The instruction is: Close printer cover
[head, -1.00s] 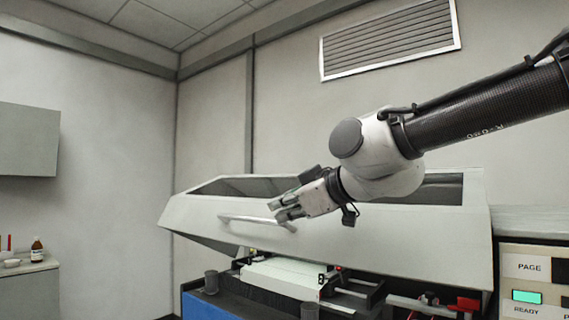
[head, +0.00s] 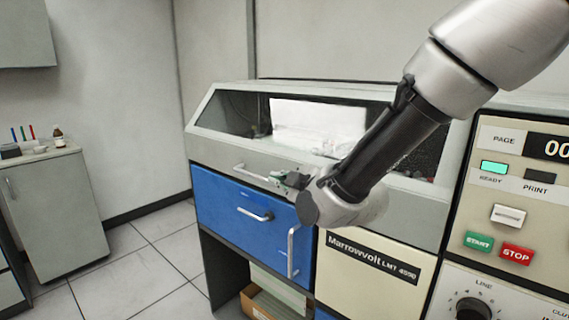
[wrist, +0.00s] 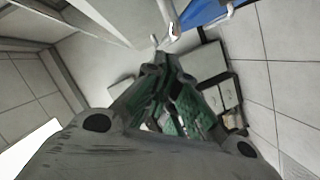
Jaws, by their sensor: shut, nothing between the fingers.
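The printer cover (head: 222,150), grey with a dark window, lies down on the printer in the head view. Its front face sits just above the blue front panel, and I see no open gap along the visible lower edge. White paper shows through the window. The cover's metal bar handle (head: 247,172) is on the front face at left. My gripper (head: 278,178) is shut and empty at the right end of this handle; whether it touches is unclear. In the wrist view the shut fingers (wrist: 165,75) point toward a pale bar at the top. My arm hides part of the cover's right side.
The blue drawer front (head: 225,205) with handles is below the cover. The control panel with START (head: 478,241) and STOP (head: 516,253) buttons stands at right. A grey cabinet (head: 62,205) stands at left, with free tiled floor between.

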